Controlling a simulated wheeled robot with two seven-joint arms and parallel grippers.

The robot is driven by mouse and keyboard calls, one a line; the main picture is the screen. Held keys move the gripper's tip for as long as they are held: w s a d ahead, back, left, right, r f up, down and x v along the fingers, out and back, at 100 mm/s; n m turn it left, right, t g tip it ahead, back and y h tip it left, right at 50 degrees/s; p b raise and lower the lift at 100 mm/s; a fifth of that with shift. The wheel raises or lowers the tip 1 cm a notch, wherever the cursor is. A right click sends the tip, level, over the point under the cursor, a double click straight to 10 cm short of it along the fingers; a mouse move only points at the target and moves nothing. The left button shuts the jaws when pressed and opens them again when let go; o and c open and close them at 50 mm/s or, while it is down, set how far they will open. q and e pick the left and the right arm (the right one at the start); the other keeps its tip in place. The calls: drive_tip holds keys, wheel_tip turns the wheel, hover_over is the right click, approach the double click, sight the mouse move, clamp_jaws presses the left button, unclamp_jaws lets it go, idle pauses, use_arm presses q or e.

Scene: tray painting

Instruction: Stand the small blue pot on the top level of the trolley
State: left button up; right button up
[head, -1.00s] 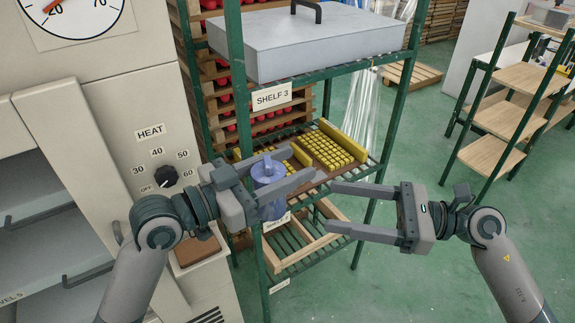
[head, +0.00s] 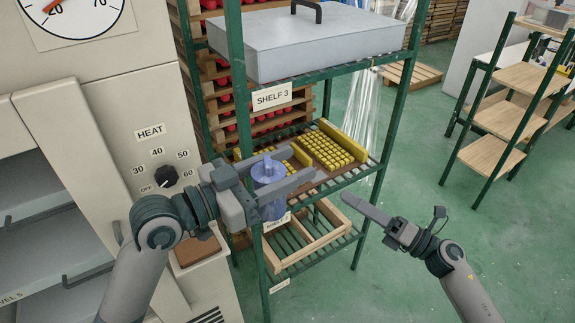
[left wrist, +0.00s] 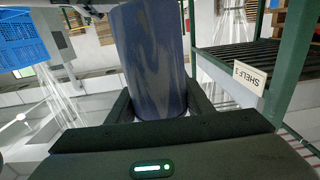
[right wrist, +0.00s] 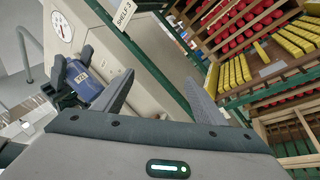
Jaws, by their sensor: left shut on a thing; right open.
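The small blue pot (head: 268,187) is held in my left gripper (head: 285,192), in front of the green shelf rack in the head view. The pot looks upright, with its lid end up. It fills the middle of the left wrist view (left wrist: 150,60), between the fingers. In the right wrist view the pot (right wrist: 85,82) shows at the left. My right gripper (head: 365,212) is empty and apart from the pot; its open fingers show in the right wrist view (right wrist: 160,100). A wooden-shelved unit with green posts (head: 510,118), perhaps the trolley, stands at the right of the head view.
The green rack (head: 238,110) holds a grey lidded box (head: 305,45), a tray of yellow pieces (head: 345,140) and a wooden frame (head: 325,232). A beige cabinet with a heat dial (head: 166,176) stands at left. Green floor (head: 440,210) lies clear at right.

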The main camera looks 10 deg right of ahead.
drive_tip(key=w+d+f+m+t+h, duration=0.1)
drive_tip(key=d+f+m+h, duration=0.25)
drive_tip(key=f+m, duration=0.55)
drive_tip(key=w+d+f+m+t+h, duration=0.1)
drive_tip(key=d+f+m+h, duration=0.3)
drive_tip(key=f, duration=0.9)
drive_tip(key=s+d+f+m+g+h, duration=0.1)
drive_tip(key=s+f+m+g+h, duration=0.3)
drive_tip(key=f, duration=0.8)
drive_tip(key=s+f+m+h, duration=0.2)
drive_tip(key=s+f+m, duration=0.45)
drive_tip(key=f, duration=0.45)
drive_tip(key=s+a+f+m+g+h, duration=0.15)
drive_tip(key=s+f+m+g, duration=0.35)
drive_tip(key=s+f, duration=1.3)
drive_tip(key=s+a+f+m+g, duration=0.1)
drive_tip(key=s+a+f+g, duration=0.1)
drive_tip(key=s, duration=0.5)
drive_tip(key=s+a+f+m+g, duration=0.1)
drive_tip(key=s+a+f+g, duration=0.1)
drive_tip(key=s, duration=0.6)
drive_tip(key=s+a+f+m+g, duration=0.1)
drive_tip(key=s+a+m+g, duration=0.1)
drive_tip(key=s, duration=0.6)
drive_tip(key=shift+s+f, duration=0.15)
drive_tip(key=shift+f, duration=0.25)
